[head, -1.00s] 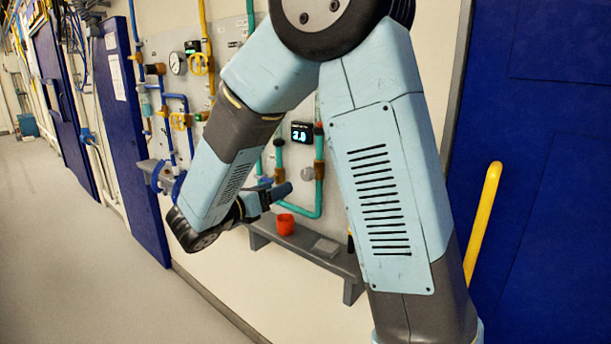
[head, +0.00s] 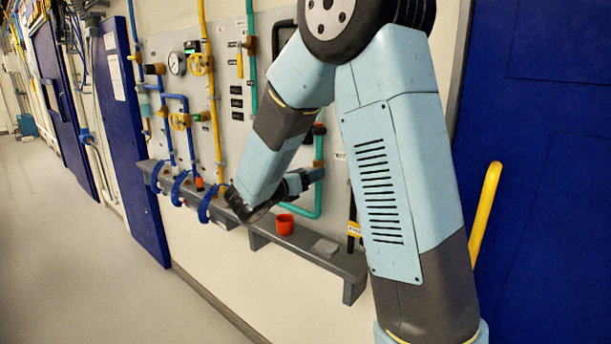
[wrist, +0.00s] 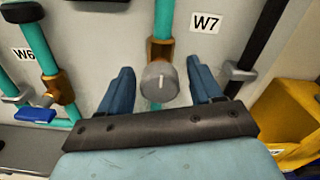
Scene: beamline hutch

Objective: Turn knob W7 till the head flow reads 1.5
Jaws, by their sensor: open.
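Knob W7 is a round grey knob (wrist: 160,84) with a pale mark pointing up in the wrist view. It sits on a brass fitting below a green pipe, beside the W7 label (wrist: 207,22). My gripper (wrist: 159,68) is open, its two blue fingers on either side of the knob in the picture, with gaps visible. I cannot tell how deep the knob lies between them. In the head view my gripper (head: 314,176) is at the panel's lower right, and my arm hides the knob. The flow display is hidden behind my arm now.
A blue-handled valve (wrist: 35,114) marked W6 is left of the knob. A dark bracketed pipe (wrist: 240,72) and a yellow object (wrist: 292,115) are to the right. Below the panel, a grey shelf (head: 318,257) holds a red cup (head: 285,224).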

